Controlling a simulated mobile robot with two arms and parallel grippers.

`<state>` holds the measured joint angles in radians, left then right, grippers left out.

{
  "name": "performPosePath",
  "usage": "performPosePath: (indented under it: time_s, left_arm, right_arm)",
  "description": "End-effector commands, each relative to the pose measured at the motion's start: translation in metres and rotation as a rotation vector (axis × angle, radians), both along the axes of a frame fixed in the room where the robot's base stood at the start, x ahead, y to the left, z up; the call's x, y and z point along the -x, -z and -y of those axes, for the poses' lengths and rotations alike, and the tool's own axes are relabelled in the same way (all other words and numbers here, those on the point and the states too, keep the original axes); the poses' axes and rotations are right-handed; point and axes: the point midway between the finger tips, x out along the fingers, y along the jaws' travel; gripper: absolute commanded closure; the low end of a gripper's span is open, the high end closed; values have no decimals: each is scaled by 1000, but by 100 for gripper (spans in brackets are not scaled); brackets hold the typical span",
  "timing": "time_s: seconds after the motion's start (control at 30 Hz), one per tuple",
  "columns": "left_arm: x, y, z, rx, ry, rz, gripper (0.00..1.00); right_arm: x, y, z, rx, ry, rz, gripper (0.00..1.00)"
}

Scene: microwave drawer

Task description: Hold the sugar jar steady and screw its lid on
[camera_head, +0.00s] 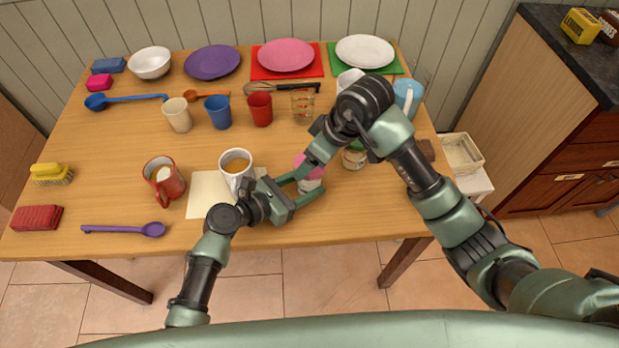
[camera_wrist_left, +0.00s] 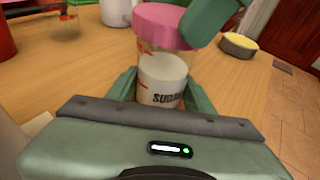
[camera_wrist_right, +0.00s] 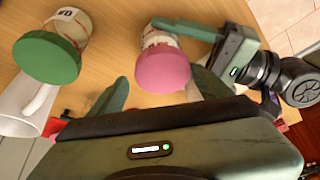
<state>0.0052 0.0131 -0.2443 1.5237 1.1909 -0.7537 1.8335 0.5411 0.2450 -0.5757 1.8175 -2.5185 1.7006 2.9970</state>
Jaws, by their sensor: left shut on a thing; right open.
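The sugar jar (camera_wrist_left: 163,82) stands upright on the table, clear above with white contents and a "SUGAR" label. Its pink lid (camera_wrist_left: 166,26) sits at the top of the jar; I cannot tell how tightly. The lid also shows in the right wrist view (camera_wrist_right: 163,70) and the head view (camera_head: 309,167). My left gripper (camera_head: 314,185) is shut around the jar's body from the left. My right gripper (camera_head: 312,160) is open and empty over the lid, with one finger close beside it in the left wrist view; contact is unclear.
A green-lidded jar (camera_wrist_right: 48,57) stands close by, partly behind my right arm in the head view. A white mug (camera_head: 237,165) stands left of my left gripper. The table's front edge is close. Cups (camera_head: 260,108) and plates fill the back.

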Motion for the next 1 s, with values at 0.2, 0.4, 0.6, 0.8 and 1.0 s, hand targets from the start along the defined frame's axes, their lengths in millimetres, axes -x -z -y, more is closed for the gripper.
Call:
performPosePath:
  time_s: [0.2,0.4,0.6,0.8,1.0]
  left_arm:
    - [2,2,1,-2,5,-3,100]
    - [2,2,2,-1,6,-3,100]
    - [2,2,2,-1,6,-3,100]
    - [2,2,2,-1,6,-3,100]
    - [2,2,2,-1,6,-3,100]
  right_arm:
    - [-1,0,1,1,-221,-1,21]
    - [0,0,-1,-1,-402,-1,21]
    - [-1,-1,0,0,-621,-2,21]
    - [0,0,-1,-1,-801,-3,21]
    - [-1,-1,-1,0,-1019,-4,21]
